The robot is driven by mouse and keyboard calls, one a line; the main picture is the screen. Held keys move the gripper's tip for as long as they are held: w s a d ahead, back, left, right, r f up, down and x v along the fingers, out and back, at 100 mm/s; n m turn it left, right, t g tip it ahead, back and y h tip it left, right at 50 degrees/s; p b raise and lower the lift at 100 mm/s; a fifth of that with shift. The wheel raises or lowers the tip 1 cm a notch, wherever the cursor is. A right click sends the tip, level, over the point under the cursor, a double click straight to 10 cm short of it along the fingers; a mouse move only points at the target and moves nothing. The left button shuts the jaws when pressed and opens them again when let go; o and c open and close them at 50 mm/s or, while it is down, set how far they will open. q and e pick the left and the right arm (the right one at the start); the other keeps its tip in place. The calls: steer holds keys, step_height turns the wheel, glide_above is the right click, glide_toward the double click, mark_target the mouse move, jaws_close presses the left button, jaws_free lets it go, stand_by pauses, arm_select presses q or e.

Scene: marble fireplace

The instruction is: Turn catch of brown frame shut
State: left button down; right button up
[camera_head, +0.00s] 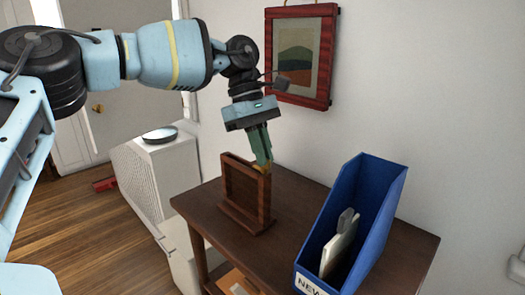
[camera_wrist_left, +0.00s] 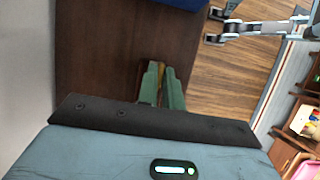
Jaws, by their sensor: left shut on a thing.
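The brown frame (camera_head: 264,205) stands upright on the dark wooden table, near its left end. My left gripper (camera_head: 262,162) reaches down from above to the frame's top right corner. Its green fingers are shut on a small brass-coloured catch (camera_head: 261,172), mostly hidden by the fingers. In the left wrist view the two fingers (camera_wrist_left: 161,88) are close together, with a bit of brass colour between them. The catch's exact angle cannot be told.
A blue magazine file (camera_head: 372,215) holding pale items stands on the table (camera_head: 300,195) right of the frame. A red-framed picture (camera_head: 300,55) hangs on the wall behind.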

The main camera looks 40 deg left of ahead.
steer(key=shift+s, duration=0.2)
arm_select(q)
steer(key=c, duration=1.5)
jaws_free()
steer(key=shift+c, duration=0.2)
arm_select(e)
steer(key=shift+s, duration=0.1)
arm_select(q)
steer(key=v, duration=0.7)
steer(key=shift+r+p, duration=0.4)
steer(key=shift+p, duration=0.05)
arm_select(e)
steer(key=shift+w+r, duration=0.2)
steer(key=shift+r, duration=0.15)
arm_select(q)
steer(key=shift+a, duration=0.15)
arm_select(e)
steer(key=shift+s, duration=0.35)
arm_select(q)
steer(key=shift+f, duration=0.1)
